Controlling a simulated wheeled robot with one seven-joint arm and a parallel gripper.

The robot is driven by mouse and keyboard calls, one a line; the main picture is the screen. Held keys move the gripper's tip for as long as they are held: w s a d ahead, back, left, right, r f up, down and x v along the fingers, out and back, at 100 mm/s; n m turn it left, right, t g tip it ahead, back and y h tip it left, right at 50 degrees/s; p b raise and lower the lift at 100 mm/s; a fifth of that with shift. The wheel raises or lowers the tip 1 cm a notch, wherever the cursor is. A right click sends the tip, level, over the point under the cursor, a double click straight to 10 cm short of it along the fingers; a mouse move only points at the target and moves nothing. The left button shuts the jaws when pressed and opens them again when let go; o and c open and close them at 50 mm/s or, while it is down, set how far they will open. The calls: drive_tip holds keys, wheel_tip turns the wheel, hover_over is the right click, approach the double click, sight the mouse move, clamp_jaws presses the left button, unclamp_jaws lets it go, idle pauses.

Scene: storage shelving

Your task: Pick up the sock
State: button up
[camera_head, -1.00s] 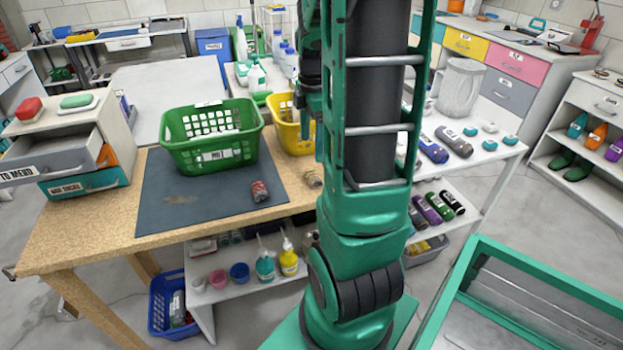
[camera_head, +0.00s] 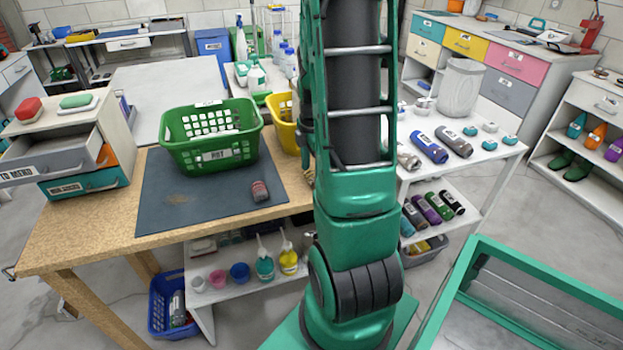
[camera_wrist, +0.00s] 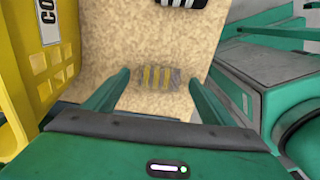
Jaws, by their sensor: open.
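A small rolled sock with yellow and grey stripes (camera_wrist: 157,77) lies on the speckled wooden tabletop in the wrist view. My gripper (camera_wrist: 156,80) is open, with one green finger on the left of the sock and one on the right. Gaps show between the sock and both fingers; the height of the fingertips above the table is hard to tell. In the head view my arm hides the gripper and nearly all of this sock. A red and grey roll (camera_head: 259,191) lies on the dark mat (camera_head: 165,205).
A yellow basket (camera_wrist: 37,72) stands close to the left of my gripper. A dark item with white stripes (camera_wrist: 182,3) lies at the wrist view's top edge. A green basket (camera_head: 212,160) stands on the mat. Rolls lie on the white table (camera_head: 480,165).

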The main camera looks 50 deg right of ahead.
drive_tip(key=c, duration=1.1)
drive_tip(key=shift+c, duration=0.2)
